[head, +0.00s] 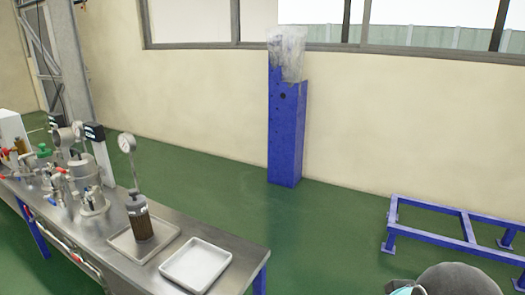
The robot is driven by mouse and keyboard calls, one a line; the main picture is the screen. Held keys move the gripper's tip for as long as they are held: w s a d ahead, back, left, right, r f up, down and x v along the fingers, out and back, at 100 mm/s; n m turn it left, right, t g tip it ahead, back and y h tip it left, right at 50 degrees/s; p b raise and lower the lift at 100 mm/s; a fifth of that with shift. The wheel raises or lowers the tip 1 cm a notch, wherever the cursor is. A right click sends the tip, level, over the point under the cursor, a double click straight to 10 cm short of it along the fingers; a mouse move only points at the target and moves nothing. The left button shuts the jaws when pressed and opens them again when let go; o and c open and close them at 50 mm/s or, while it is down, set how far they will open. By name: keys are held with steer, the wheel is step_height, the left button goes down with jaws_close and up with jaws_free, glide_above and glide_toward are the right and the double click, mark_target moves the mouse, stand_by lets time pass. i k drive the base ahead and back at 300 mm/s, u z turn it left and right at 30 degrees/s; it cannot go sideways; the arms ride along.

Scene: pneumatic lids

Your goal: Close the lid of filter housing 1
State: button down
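Steel filter housings stand in a cluster on the left part of the bench in the head view, the nearest being a round steel vessel (92,203). I cannot read any number, so I cannot tell which is filter housing 1, and the state of its lid is too small to make out. A pressure gauge (63,138) sits above the cluster. Further right, a brown ribbed cylinder (141,225) with a dark top stands upright in a shallow metal tray. Another gauge (127,143) rises on a stem above it.
The steel bench (88,235) runs along the lower left. A white tray (197,266) lies near its right end. A blue column (286,135) stands by the wall, and a low blue frame (440,235) is on the right. The green floor (320,240) between is clear.

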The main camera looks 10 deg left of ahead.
mark_target(61, 137)
steer(key=z, duration=0.35)
steer(key=i, duration=1.55)
steer(key=u, duration=0.9)
steer(key=i, duration=1.3)
steer(key=u, duration=1.5)
steer(key=i, duration=1.2)
steer(key=u, duration=0.25)
